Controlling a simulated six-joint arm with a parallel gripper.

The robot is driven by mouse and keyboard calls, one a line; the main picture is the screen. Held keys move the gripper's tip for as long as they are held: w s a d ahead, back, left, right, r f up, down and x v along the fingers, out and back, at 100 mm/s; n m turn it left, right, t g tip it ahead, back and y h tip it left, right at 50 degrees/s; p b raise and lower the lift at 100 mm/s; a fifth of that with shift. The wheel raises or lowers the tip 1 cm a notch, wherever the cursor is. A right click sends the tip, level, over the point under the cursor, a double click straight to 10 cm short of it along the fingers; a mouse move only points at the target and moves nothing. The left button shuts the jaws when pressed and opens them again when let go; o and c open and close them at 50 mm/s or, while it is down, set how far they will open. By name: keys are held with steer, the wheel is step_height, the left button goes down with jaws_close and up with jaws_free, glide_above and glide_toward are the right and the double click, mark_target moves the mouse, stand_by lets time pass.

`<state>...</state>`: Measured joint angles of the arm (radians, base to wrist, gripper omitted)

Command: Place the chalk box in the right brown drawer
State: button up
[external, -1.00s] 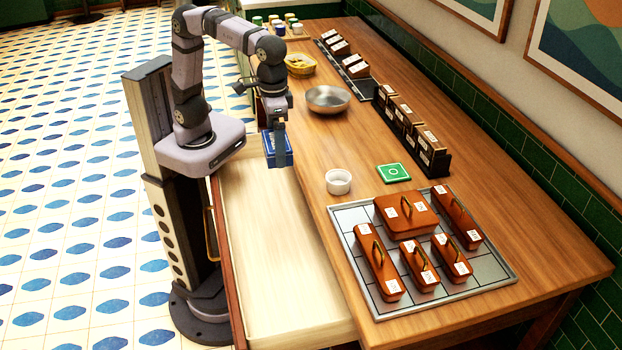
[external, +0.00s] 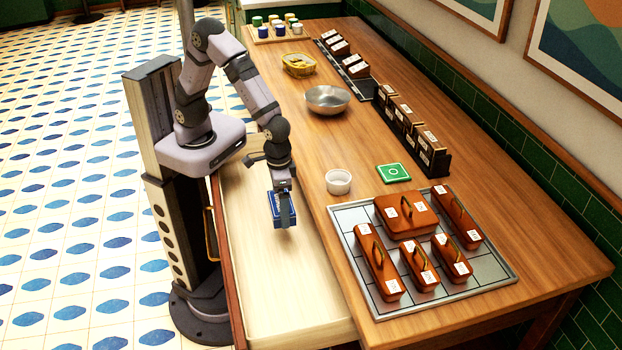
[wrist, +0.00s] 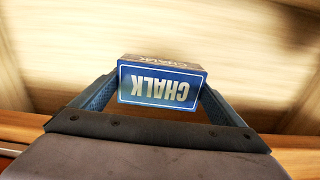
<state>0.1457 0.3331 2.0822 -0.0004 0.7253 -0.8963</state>
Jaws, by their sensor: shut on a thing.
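The blue chalk box (external: 282,209) is held in my gripper (external: 283,222), which is shut on it. In the wrist view the chalk box (wrist: 160,82) sits between the two fingers, its "CHALK" label upside down. In the external view the box hangs over the open drawer (external: 285,300), a pale wooden interior pulled out from the table's left side. The box appears above the drawer floor; its exact height is hard to tell. The drawer floor looks empty.
On the table beside the drawer stand a white bowl (external: 338,182), a metal bowl (external: 327,99), a green square (external: 393,172) and a metal tray (external: 375,308) with several brown lidded boxes. A rack of dark boxes (external: 412,135) lines the back.

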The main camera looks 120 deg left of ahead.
mark_target(283, 238)
steer(key=shift+f, duration=5.1)
steer(key=shift+f, duration=0.1)
steer(key=shift+f, duration=0.1)
steer(key=o, duration=0.9)
steer(key=shift+r, duration=0.2)
